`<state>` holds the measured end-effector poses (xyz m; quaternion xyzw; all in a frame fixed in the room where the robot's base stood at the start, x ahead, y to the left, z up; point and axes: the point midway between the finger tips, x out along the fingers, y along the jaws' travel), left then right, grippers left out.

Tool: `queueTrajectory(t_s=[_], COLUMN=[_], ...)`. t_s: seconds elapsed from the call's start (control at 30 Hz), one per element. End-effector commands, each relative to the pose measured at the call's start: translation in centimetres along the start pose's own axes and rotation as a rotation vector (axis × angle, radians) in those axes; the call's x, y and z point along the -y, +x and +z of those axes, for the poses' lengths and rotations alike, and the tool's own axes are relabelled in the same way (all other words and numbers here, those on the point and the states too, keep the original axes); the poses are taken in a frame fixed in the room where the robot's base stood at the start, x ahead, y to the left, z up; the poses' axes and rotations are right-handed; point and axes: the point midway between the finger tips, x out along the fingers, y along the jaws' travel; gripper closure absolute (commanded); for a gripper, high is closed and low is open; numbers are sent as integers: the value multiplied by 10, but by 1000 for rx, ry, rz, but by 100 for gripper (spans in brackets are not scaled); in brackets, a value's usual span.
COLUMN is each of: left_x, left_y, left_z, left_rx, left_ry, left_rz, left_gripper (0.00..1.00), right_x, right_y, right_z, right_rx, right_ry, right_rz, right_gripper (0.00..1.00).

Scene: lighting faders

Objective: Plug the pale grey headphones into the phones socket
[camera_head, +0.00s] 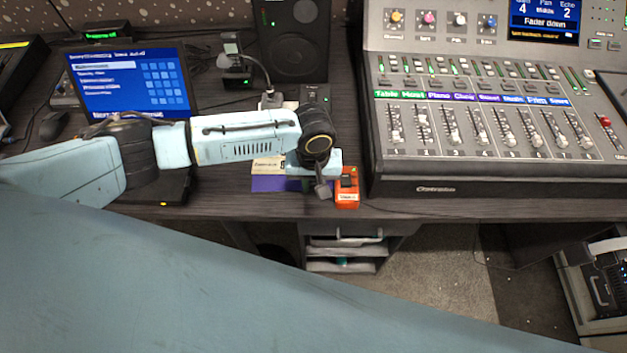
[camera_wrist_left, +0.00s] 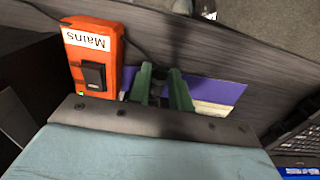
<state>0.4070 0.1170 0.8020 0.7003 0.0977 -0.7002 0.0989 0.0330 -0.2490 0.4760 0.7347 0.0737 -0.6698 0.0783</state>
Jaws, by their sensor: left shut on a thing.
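My left gripper (camera_head: 321,188) is at the front edge of the desk, just left of an orange box. In the left wrist view its two green fingers (camera_wrist_left: 161,88) are close together, shut on a small dark thing between them, mostly hidden; I cannot tell if it is the headphone plug. A thin dark cable (camera_wrist_left: 138,47) runs behind the fingertips. I cannot make out pale grey headphones or a phones socket in either view. My right gripper is not in view.
The orange box (camera_head: 347,188), labelled Mains (camera_wrist_left: 92,62), has a black switch and stands close beside the gripper. A purple and cream item (camera_head: 268,184) lies left. The mixing console (camera_head: 440,187) stands right, a laptop (camera_head: 128,82) left, a speaker (camera_head: 290,45) behind.

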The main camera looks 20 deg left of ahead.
Motion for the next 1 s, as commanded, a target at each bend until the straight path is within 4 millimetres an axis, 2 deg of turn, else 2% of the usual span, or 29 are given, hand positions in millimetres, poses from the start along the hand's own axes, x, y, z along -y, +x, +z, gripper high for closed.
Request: queueTrajectory(t_s=[1.0], left_x=[-1], left_y=[-1], left_z=[-2], left_rx=[1], left_ry=[0], left_rz=[1], left_gripper=[100], right_x=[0], right_y=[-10], right_z=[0], right_rx=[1], right_ry=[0], right_rz=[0], right_gripper=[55])
